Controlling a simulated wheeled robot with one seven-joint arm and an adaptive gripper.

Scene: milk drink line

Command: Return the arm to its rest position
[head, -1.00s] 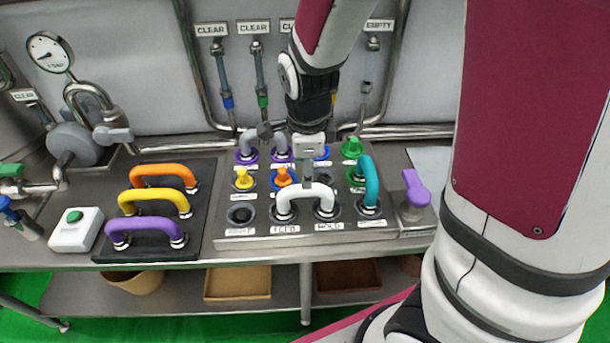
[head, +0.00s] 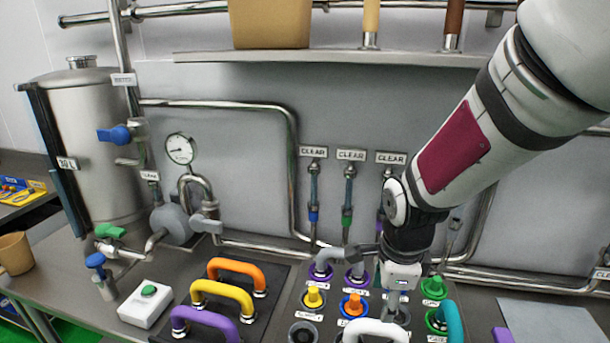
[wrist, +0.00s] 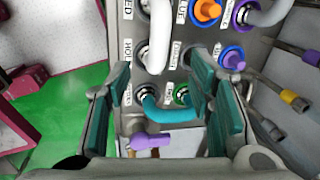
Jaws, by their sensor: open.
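My gripper (head: 396,305) is over the port panel (head: 330,335), at the end of my arm coming down from the upper right. In the wrist view its two teal-padded fingers (wrist: 163,105) are spread apart with nothing gripped. The teal hose (wrist: 172,114) shows in the gap between them, seated on its ports; it also shows at the panel's right in the head view (head: 452,322). The white hose (wrist: 158,42) lies just beyond the fingers and also shows below my gripper in the head view (head: 374,328). My fingertips are partly hidden in the head view.
Orange (head: 237,270), yellow (head: 222,295) and purple (head: 205,322) hoses stand on a dark mat at left. A white button box (head: 146,305), steel tank (head: 95,150) and gauge (head: 180,149) are further left. Pipes run behind the panel; a shelf (head: 350,57) is above.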

